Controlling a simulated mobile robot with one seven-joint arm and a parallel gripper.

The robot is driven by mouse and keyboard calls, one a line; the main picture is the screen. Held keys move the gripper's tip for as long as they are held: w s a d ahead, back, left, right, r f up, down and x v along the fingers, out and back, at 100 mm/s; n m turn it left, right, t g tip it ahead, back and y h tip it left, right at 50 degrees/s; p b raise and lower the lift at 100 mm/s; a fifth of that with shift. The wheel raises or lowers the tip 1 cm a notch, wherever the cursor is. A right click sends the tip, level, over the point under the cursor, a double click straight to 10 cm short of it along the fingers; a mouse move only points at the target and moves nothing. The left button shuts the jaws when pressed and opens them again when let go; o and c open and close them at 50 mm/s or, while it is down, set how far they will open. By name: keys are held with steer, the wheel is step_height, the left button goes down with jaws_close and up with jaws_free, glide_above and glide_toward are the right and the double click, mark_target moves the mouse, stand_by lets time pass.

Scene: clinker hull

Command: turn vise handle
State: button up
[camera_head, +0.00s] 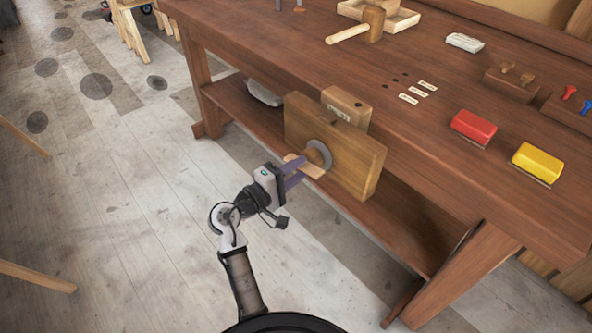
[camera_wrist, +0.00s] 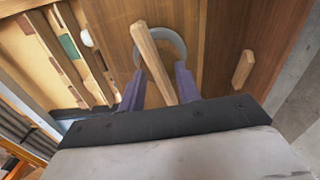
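The vise (camera_head: 362,168) is a wooden block on the front of the workbench, with a round grey ring (camera_head: 325,152) on its face. Its handle (camera_head: 315,171) is a light wooden bar, tilted in the head view. In the wrist view the handle (camera_wrist: 153,62) runs at a slant across the grey ring (camera_wrist: 178,42). My gripper (camera_head: 303,168) reaches to the handle with its purple fingers. In the wrist view my gripper (camera_wrist: 160,72) is open, one finger on each side of the bar, with gaps visible.
The workbench (camera_head: 270,45) carries a mallet (camera_head: 372,24), a red block (camera_head: 473,126) and a yellow block (camera_head: 537,162), all away from my gripper. A low shelf (camera_head: 420,235) runs under the bench. The floor (camera_head: 120,220) left of my arm is mostly clear.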

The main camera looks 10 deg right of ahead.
steer(key=b+v, duration=0.2)
steer(key=v, duration=1.1)
steer(key=shift+s+a, duration=0.25)
steer(key=shift+a, duration=0.1)
